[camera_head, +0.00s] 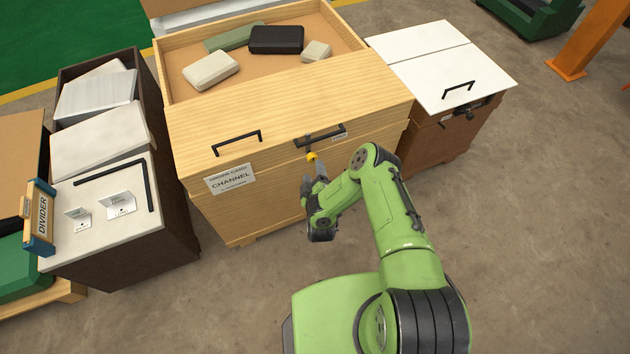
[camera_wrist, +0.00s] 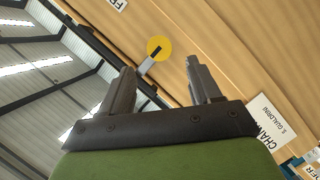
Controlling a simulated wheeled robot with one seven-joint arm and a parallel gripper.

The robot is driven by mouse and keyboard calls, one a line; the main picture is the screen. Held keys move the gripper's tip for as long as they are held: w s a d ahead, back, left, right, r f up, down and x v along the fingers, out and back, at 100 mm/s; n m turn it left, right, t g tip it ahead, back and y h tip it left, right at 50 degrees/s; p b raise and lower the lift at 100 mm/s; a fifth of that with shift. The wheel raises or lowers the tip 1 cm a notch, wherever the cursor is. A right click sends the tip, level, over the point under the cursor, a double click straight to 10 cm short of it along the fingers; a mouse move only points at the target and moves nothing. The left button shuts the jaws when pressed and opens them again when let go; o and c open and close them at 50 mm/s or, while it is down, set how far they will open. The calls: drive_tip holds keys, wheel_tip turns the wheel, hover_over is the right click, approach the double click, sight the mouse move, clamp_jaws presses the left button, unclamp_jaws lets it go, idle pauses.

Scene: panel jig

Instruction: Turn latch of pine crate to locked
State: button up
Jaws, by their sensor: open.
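The pine crate (camera_head: 235,215) stands in the middle of the head view, with a sign reading CHANNEL on its front. Its latch (camera_head: 311,156) has a yellow round end and sits below a dark bracket on the upper front face. In the wrist view the latch (camera_wrist: 160,48) shows as a yellow disc with a black mark on a short grey lever. My gripper (camera_head: 314,178) is just in front of the latch. In the wrist view its two fingers (camera_wrist: 163,85) are apart and empty, with the yellow disc beyond their tips, not between them.
A pine lid (camera_head: 290,100) with a black handle covers the crate's front part; several blocks lie in the open back. A brown crate with a white lid (camera_head: 440,65) stands right, a dark bin (camera_head: 170,225) left. Floor in front is clear.

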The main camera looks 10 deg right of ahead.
drive_tip(key=p+v, duration=0.2)
drive_tip(key=v, duration=0.5)
drive_tip(key=shift+s+r, duration=0.15)
drive_tip(key=shift+s, duration=0.2)
